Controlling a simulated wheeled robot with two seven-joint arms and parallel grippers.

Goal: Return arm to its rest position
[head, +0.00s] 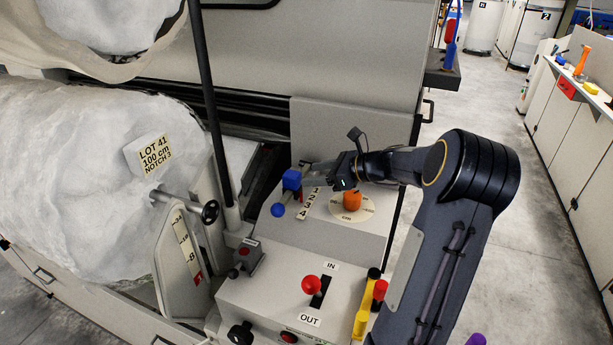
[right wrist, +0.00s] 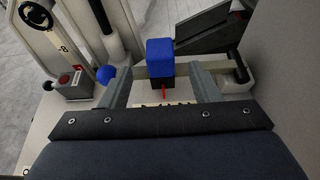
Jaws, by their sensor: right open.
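My right arm reaches in from the right in the head view, over the grey control console (head: 258,290). Its gripper (head: 306,172) is beside a blue block-shaped knob (head: 291,180) on a slide marked with numbers. In the right wrist view the two fingers of the gripper (right wrist: 162,72) are apart, with the blue knob (right wrist: 160,57) between or just beyond their tips. I see a gap at each side of the knob; contact cannot be made out. A red pointer (right wrist: 164,91) shows under the knob. My left gripper is in neither view.
An orange knob (head: 352,199) on a round dial sits below my right wrist. A blue ball knob (head: 278,210), a red-topped lever (head: 312,285) and a black post (head: 208,90) stand nearby. A large white fibre roll (head: 70,185) fills the left. Open floor (head: 505,130) lies right.

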